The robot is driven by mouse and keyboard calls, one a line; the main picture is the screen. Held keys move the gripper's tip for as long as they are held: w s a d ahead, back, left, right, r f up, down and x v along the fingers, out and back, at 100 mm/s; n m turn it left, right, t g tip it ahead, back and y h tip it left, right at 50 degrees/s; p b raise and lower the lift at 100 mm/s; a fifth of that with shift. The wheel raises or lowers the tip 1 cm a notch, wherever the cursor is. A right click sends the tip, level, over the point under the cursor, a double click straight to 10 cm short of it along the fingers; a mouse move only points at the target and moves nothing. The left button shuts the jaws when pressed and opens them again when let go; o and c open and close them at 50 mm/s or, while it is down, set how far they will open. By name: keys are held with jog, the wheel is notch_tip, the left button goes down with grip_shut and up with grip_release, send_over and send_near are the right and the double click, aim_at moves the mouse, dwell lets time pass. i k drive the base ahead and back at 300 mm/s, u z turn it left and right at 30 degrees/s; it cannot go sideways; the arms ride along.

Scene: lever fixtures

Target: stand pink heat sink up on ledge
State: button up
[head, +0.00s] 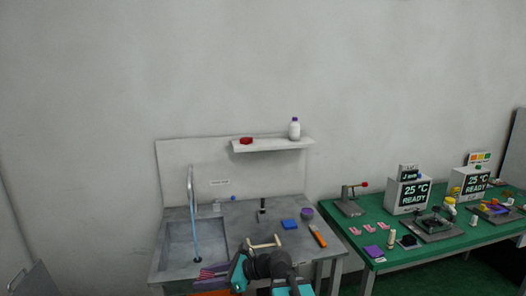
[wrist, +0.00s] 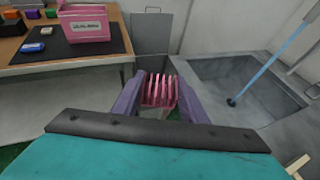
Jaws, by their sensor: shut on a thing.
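The pink heat sink (wrist: 160,92), with several parallel fins, is held between the two purple fingers of my gripper (wrist: 159,88) in the wrist view. My gripper is shut on it. In the head view my gripper (head: 213,272) is low at the front edge of the grey sink bench, and the heat sink shows only as small pinkish stripes there. The ledge (head: 275,147) is a pale shelf on the wall panel above the bench, well above and to the right of my gripper. A red object (head: 246,141) and a white bottle (head: 294,130) stand on it.
The grey bench (head: 240,215) carries a basin with a tall tap (head: 191,190), a blue block (head: 290,224), a purple bowl (head: 307,212) and an orange-handled tool (head: 318,236). A green table (head: 340,222) with fixtures stands right. The ledge's middle looks clear.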

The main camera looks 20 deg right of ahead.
aim_at(270, 141)
jog(key=u, duration=0.3)
jog(key=i, duration=1)
jog(key=z, duration=0.05)
